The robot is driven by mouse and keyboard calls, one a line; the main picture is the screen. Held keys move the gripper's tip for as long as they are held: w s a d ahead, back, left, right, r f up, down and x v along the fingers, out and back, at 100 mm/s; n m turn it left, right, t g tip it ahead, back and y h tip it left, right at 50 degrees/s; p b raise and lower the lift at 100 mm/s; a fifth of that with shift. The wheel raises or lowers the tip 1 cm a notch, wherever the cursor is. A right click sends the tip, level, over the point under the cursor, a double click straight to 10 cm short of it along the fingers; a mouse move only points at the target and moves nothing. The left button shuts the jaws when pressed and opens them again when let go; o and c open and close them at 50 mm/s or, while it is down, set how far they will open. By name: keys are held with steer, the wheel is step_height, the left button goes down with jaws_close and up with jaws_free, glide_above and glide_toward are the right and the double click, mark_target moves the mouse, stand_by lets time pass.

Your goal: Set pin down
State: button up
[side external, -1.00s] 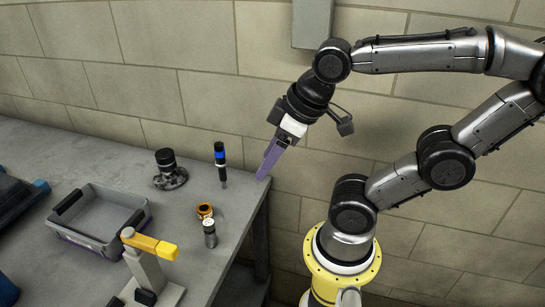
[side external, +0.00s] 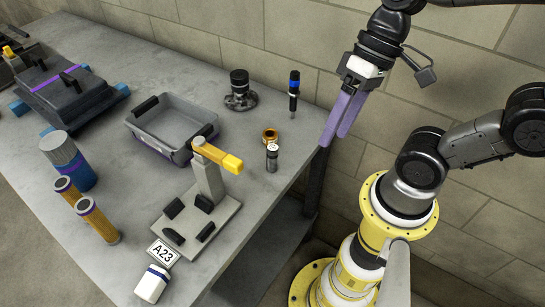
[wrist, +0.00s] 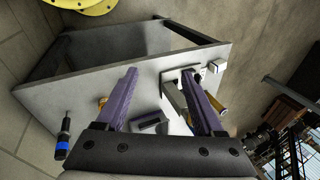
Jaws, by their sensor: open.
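A short silver cylinder with a pale top, which looks like the pin (side external: 272,158), stands upright on the grey bench near its right edge. It stands just in front of an orange-brown ring (side external: 269,136). My gripper (side external: 336,141) is open with two purple fingers and nothing between them. In the side view its fingertips appear by the bench's right corner, right of the pin and apart from it. In the wrist view the open fingers (wrist: 158,74) show with the bench edge beyond; I cannot make out the pin there.
A grey bin (side external: 150,134) is left of the pin. A stand with a yellow arm (side external: 222,157) is in front. Filters and a bottle occupy the left.

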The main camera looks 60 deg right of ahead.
mark_target(269, 149)
steer(key=w+a+f+m+y, duration=0.1)
steer(key=w+f+m+y, duration=0.2)
steer(key=w+m+y, duration=0.25)
steer(key=w+a+f+m+y, duration=0.2)
steer(key=w+f+m+y, duration=0.1)
steer(key=w+m+y, duration=0.3)
steer(key=w+d+f+m+t, duration=0.1)
steer(key=d+f+m+t, duration=0.1)
steer(key=w+d+f+m+t, duration=0.1)
steer(key=w+f+m+t, duration=0.1)
steer(key=f+m, duration=0.1)
steer(key=w+d+f+m+t, duration=0.1)
steer(key=d+f+m, duration=0.1)
steer(key=m, duration=0.1)
steer(key=shift+w+d+f+t, duration=0.15)
steer(key=shift+w+d+t, duration=0.2)
steer(key=shift+w+t, duration=0.05)
steer(key=f+m+t, duration=0.1)
steer(key=s+d+f+m, duration=0.1)
steer(key=f+m, duration=0.1)
steer(key=d+f+m+t+h, duration=0.1)
steer(key=f, duration=0.1)
steer(key=shift+s+t, duration=0.2)
steer(key=shift+t, duration=0.1)
steer(key=shift+d+f+m, duration=0.25)
steer(key=shift+m, duration=0.1)
steer(key=shift+x, duration=2.35)
steer(key=shift+r, duration=0.1)
jaws_close()
